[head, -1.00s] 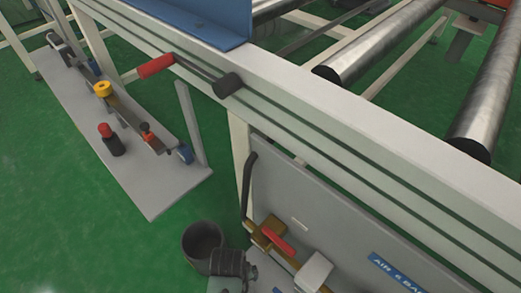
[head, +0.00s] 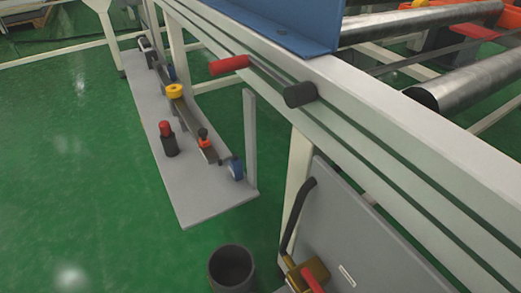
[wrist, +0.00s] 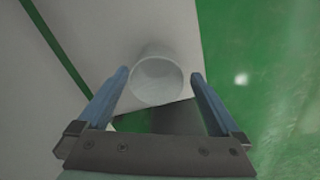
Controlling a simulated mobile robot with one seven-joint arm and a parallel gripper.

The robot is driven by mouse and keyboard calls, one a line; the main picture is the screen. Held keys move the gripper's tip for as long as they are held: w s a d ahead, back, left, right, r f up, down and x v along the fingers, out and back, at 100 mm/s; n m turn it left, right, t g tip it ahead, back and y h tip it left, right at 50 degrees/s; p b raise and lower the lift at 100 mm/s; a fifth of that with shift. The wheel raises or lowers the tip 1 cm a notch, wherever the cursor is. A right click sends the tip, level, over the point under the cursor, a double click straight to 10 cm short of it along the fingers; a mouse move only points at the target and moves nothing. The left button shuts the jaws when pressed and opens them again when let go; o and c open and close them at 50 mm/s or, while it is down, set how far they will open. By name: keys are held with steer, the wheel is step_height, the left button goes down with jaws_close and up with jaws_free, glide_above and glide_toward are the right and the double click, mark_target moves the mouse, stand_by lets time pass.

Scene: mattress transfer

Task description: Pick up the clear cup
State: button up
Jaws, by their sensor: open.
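The clear cup (wrist: 157,77) shows in the wrist view, a whitish see-through cylinder with its round rim towards the camera. It is on or over a pale surface (wrist: 95,40); its base is not clear to see. My gripper (wrist: 161,75) is open, with one blue-grey finger on each side of the cup. There seems to be a gap between the cup and each finger. The head view shows neither the cup nor my gripper.
In the head view, a long pale frame rail (head: 400,160) with metal rollers (head: 470,85) runs along the right. A grey platform (head: 205,200) holds valves and fittings. A dark open cylinder (head: 231,268) stands at the bottom. Green floor (head: 70,170) is open at left.

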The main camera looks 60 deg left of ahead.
steer(key=f+b, duration=0.4)
steer(key=shift+w+a+f, duration=0.1)
steer(key=shift+w+f, duration=0.1)
steer(key=shift+f, duration=0.1)
steer(key=shift+c, duration=0.2)
steer(key=shift+r, duration=0.1)
steer(key=c, duration=1.2)
